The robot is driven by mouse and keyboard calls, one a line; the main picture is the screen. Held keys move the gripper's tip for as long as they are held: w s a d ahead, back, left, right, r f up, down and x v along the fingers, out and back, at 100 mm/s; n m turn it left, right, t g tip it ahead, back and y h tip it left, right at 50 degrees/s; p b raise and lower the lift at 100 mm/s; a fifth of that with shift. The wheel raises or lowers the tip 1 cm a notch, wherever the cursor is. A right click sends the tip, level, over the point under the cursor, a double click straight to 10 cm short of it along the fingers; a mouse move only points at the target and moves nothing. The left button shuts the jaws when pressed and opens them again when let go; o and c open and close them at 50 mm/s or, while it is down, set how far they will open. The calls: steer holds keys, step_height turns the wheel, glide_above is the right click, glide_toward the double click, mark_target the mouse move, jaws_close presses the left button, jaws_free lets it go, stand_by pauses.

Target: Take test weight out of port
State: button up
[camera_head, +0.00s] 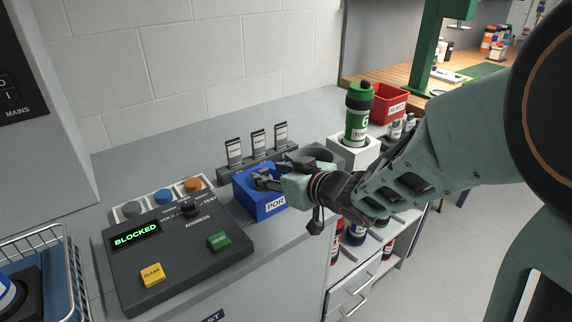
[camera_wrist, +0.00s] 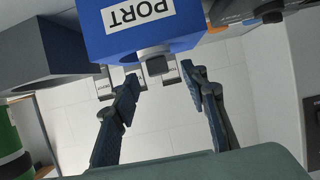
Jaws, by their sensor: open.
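The blue port box (camera_head: 262,204), labelled PORT, stands on the grey counter beside the console. It also fills the top of the wrist view (camera_wrist: 185,38). A dark square-ended piece (camera_wrist: 155,62) with a grey collar sticks out of the box there; it may be the test weight, but no label on it shows. My gripper (camera_wrist: 160,78) is open, its two fingers spread on either side of that piece, with gaps visible. In the head view my gripper (camera_head: 263,181) is over the top of the port box and hides part of it.
The console (camera_head: 180,262) reads BLOCKED and has yellow and green buttons. Several labelled cards (camera_head: 258,141) stand in a rack behind the port. A green bottle (camera_head: 357,115) stands on a white block (camera_head: 352,151) at the right. A red bin (camera_head: 388,103) is farther back.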

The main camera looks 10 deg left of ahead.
mark_target(264, 170)
steer(key=x, duration=0.4)
steer(key=shift+w+a+r+b, duration=0.15)
steer(key=shift+w+b, duration=0.1)
steer(key=shift+b, duration=0.15)
steer(key=shift+c, duration=0.6)
jaws_close()
